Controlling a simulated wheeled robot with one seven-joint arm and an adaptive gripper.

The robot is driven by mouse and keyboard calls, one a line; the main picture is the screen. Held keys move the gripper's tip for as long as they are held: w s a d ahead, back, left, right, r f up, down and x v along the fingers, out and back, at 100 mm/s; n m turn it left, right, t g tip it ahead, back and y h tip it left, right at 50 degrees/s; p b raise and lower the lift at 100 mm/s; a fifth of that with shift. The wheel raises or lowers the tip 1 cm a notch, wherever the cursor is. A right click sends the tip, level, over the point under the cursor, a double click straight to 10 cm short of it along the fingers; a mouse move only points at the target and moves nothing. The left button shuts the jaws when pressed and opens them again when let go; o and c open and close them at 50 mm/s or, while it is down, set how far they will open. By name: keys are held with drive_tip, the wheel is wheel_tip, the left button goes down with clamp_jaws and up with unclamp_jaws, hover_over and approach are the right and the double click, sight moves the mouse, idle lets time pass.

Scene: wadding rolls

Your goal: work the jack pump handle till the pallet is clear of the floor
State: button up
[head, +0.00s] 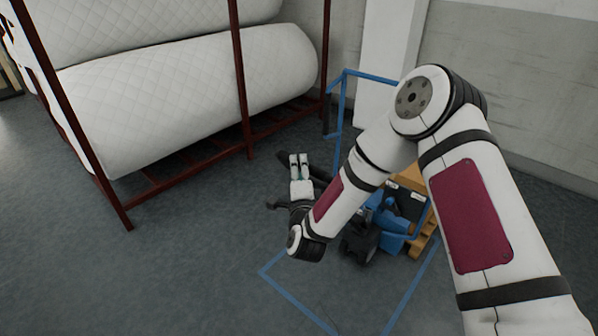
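My gripper (299,162) is low over the floor at the middle of the head view, its two pale fingers side by side and pointing away. Dark parts show around the fingers and wrist. I cannot tell whether any of them is the pump handle, or whether the fingers hold something. The blue pallet jack (393,222) stands to the right, with a black wheel (359,242) at its near end. The wooden pallet (426,240) is behind it, mostly hidden by my arm. I cannot see whether the pallet touches the floor.
A dark red rack (243,85) holding large white quilted rolls (190,95) stands at the left and back. Blue lines (297,303) mark the floor around the jack. A pale wall (535,110) closes off the right. The grey floor at the lower left is clear.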

drive_tip(key=s+d, duration=0.2)
drive_tip(key=s, duration=0.9)
drive_tip(key=shift+s+f, duration=0.2)
drive_tip(key=shift+s, duration=0.1)
